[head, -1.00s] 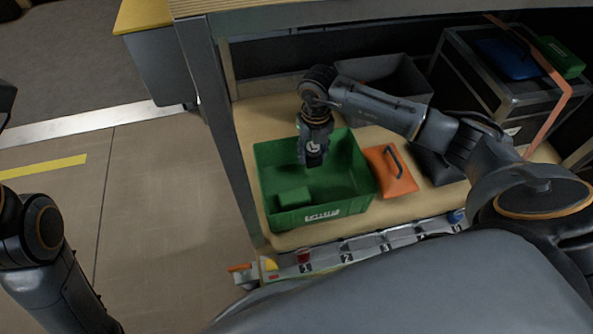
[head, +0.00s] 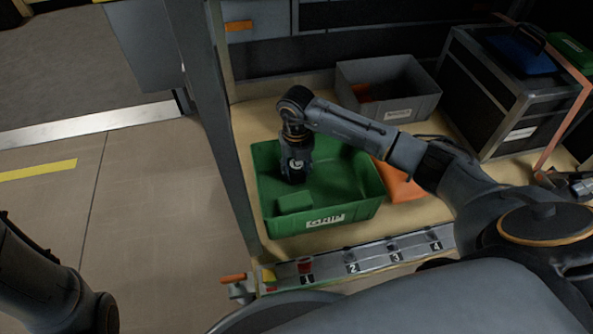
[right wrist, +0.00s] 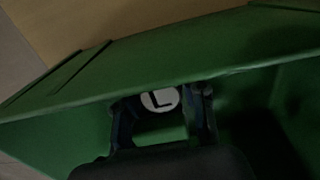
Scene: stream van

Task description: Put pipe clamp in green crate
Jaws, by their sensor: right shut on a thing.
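The green crate (head: 345,207) stands on the wooden shelf, and its wall (right wrist: 190,60) fills much of the right wrist view. A small green block (head: 295,203) lies on its floor, near the front left. My right gripper (head: 294,181) points down inside the crate, behind that block. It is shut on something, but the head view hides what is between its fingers. The right wrist view shows a white disc with a dark L (right wrist: 160,99) between the dark fingers. I cannot clearly make out a pipe clamp. My left gripper is outside the views; only its arm shows.
An orange case (head: 398,184) lies right of the crate, partly under my right arm. A grey bin (head: 388,88) stands behind, and a black case (head: 510,100) at the back right. A grey post (head: 212,120) borders the crate's left. A numbered rail (head: 375,256) runs in front.

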